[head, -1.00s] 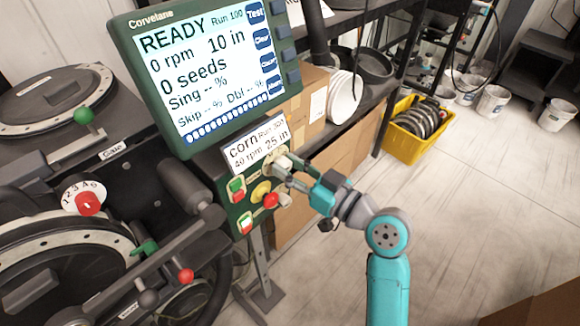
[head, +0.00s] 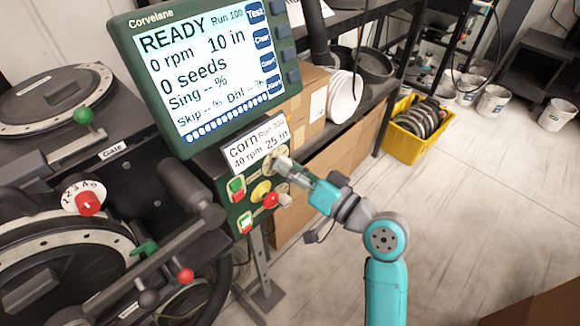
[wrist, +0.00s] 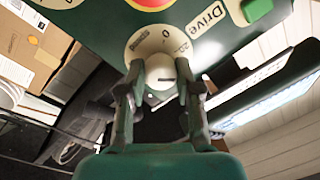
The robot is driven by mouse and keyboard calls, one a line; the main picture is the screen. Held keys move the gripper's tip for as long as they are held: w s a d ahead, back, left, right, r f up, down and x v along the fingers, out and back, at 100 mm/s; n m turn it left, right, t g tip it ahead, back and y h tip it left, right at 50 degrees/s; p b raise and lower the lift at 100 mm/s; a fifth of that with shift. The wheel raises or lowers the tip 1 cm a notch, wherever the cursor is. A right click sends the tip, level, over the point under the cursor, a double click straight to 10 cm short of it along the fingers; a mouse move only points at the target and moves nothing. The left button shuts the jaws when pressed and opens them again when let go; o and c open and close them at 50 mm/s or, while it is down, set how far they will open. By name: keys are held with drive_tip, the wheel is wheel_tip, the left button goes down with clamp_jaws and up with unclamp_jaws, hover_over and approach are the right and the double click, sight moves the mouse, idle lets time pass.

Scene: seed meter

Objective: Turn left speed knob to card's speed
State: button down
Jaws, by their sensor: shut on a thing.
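My gripper (head: 286,167) is shut on a pale round knob on the green control panel, just below the card. In the wrist view my gripper (wrist: 162,85) has one finger on each side of the knob (wrist: 160,68), which has a dark mark on its face. A cream dial plate (wrist: 165,38) with a "0" and other marks shows behind it. The screen (head: 200,70) reads READY, 0 rpm, 10 in, 0 seeds.
A red knob (head: 271,199), a yellow button (head: 260,191) and red-and-green switches (head: 237,187) sit close below on the panel. A "Drive" label (wrist: 207,19) is beside the dial. A dark seed meter stands left; a yellow crate (head: 404,147) is at right.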

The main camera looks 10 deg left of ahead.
drive_tip(key=m, duration=0.7)
drive_tip(key=m+t, duration=0.1)
drive_tip(key=m, duration=0.5)
drive_tip(key=shift+m+t+h, duration=0.3)
drive_tip(key=shift+m, duration=0.1)
drive_tip(key=c, duration=0.8)
unclamp_jaws()
drive_tip(key=shift+s, duration=0.1)
drive_tip(key=v, duration=1.2)
